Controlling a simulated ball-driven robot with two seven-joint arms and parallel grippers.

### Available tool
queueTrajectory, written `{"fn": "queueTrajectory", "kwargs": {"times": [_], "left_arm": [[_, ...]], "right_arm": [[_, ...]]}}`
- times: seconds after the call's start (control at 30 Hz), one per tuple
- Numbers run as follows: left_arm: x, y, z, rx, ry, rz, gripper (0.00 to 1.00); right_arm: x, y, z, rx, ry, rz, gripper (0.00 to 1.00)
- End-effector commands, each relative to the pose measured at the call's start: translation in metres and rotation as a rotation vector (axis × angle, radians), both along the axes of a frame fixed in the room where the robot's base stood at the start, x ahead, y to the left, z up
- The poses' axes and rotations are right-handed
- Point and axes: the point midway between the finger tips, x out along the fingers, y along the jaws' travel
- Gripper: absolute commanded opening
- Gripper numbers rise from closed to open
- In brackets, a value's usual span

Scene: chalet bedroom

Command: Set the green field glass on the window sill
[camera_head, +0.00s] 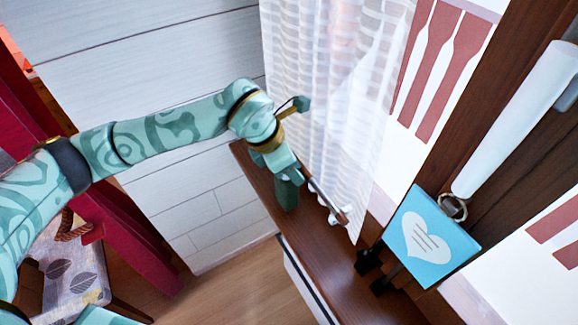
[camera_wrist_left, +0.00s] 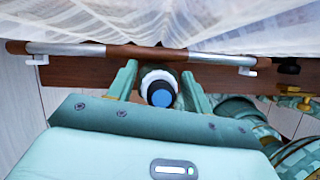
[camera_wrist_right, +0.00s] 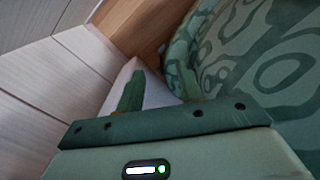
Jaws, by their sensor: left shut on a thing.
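The brown wooden window sill (camera_head: 325,268) runs below the window, beside the sheer curtain. My left gripper (camera_head: 288,192) is over the far part of the sill, pointing down. In the left wrist view, my left gripper (camera_wrist_left: 158,88) is shut on the field glass (camera_wrist_left: 160,75), which shows end-on as a dark barrel with a pale ring and a blue lens. In the head view I cannot clearly separate the field glass from the fingers, nor tell whether it touches the sill. My right gripper (camera_wrist_right: 160,90) is open and empty, near one of my patterned arm links.
A metal-and-wood rail (camera_wrist_left: 90,50) runs along the sill at the curtain (camera_head: 335,100). A blue heart card (camera_head: 432,238) hangs from the white window handle (camera_head: 515,120). A patterned cushion (camera_head: 75,270) lies at lower left.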

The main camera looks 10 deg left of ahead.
Motion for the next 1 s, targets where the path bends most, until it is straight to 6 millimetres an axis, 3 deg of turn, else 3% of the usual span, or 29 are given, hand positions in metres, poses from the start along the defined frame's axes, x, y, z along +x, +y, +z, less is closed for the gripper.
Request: {"fn": "queueTrajectory", "kwargs": {"times": [0.03, 0.53, 0.57, 0.6, 1.0], "left_arm": [[-0.006, 0.001, -0.010, 0.008, 0.026, 0.002, 0.01], [-0.006, 0.002, -0.025, 0.010, 0.037, 0.008, 0.01], [-0.007, 0.003, -0.026, 0.011, 0.039, 0.007, 0.58], [-0.007, 0.003, -0.026, 0.011, 0.039, 0.008, 0.69], [-0.006, 0.004, -0.027, 0.014, 0.037, 0.010, 0.72]], "right_arm": [[0.000, 0.000, -0.001, 0.001, 0.001, 0.000, 0.36], [-0.002, 0.002, -0.004, 0.002, 0.005, 0.000, 0.36], [-0.002, 0.002, -0.004, 0.002, 0.005, 0.000, 0.36], [-0.002, 0.002, -0.005, 0.002, 0.005, -0.001, 0.36], [-0.003, 0.002, -0.005, 0.002, 0.006, -0.001, 0.36]]}}
